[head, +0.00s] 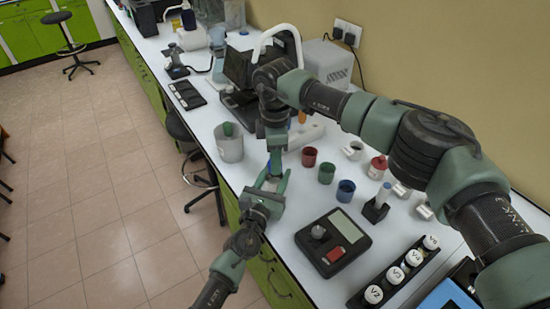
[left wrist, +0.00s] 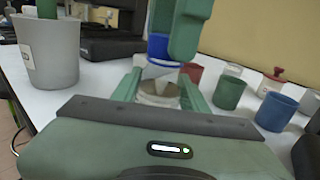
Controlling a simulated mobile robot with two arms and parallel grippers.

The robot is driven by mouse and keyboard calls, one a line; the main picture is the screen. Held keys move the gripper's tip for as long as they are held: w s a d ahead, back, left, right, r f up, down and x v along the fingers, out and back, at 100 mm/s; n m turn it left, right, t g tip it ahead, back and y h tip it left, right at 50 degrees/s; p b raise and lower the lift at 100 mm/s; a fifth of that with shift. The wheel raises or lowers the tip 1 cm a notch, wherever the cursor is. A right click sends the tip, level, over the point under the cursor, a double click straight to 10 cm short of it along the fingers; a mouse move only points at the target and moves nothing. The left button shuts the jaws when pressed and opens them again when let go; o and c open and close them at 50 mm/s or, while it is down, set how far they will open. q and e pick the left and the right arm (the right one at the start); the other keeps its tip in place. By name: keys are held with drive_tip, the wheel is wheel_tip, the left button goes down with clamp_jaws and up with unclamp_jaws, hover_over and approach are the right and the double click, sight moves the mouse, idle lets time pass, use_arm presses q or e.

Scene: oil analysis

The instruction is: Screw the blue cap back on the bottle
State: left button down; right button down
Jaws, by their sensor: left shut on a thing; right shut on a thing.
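The blue cap (left wrist: 158,47) shows in the left wrist view, held by my right gripper (head: 277,163), which reaches down from above. My left gripper (head: 268,182) is shut on the bottle (left wrist: 158,93), which stands between its fingers. A pale, cone-like part shows between the cap and the bottle's rim. The cap is above the bottle, roughly in line with it; I cannot tell whether they touch. In the head view my right gripper hides most of the cap and bottle.
A grey beaker (head: 230,143) stands left of the grippers. Red (head: 309,157), green (head: 326,173) and blue (head: 345,191) cups stand to the right. A dark device (head: 333,242) and a rack of white-capped vials (head: 393,276) lie nearer the front. The bench edge runs close by.

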sight(272, 183)
drive_tip(key=shift+m, duration=1.1)
drive_tip(key=c, duration=0.9)
unclamp_jaws()
wheel_tip(272, 183, up, 12)
use_arm(q)
drive_tip(key=c, duration=0.7)
unclamp_jaws()
drive_tip(key=v, duration=0.7)
drive_tip(key=shift+s, duration=0.2)
drive_tip(key=shift+s+a, duration=0.15)
